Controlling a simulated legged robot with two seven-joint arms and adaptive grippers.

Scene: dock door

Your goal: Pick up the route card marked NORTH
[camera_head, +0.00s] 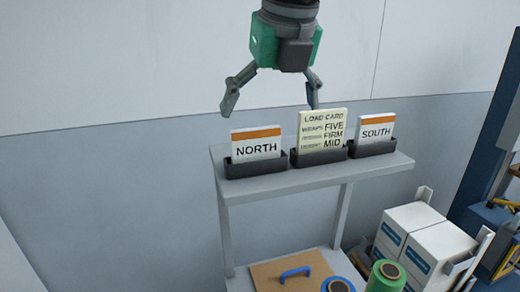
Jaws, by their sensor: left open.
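The route card marked NORTH (256,148) is white with an orange band along its top. It stands upright in a dark holder (256,169) at the left end of a grey shelf. My left gripper (272,105) comes down from the top of the view, with its two grey fingers spread apart and nothing between them. It appears above the NORTH card and the load card, with a gap below the fingertips. My right gripper is not in view.
A cream load card (322,130) stands in the middle holder, close beside NORTH. The SOUTH card (377,128) stands at right. Below are a brown board (285,272) with a blue handle, rolls (386,275) and white boxes (410,225). A wall stands behind the shelf (300,181).

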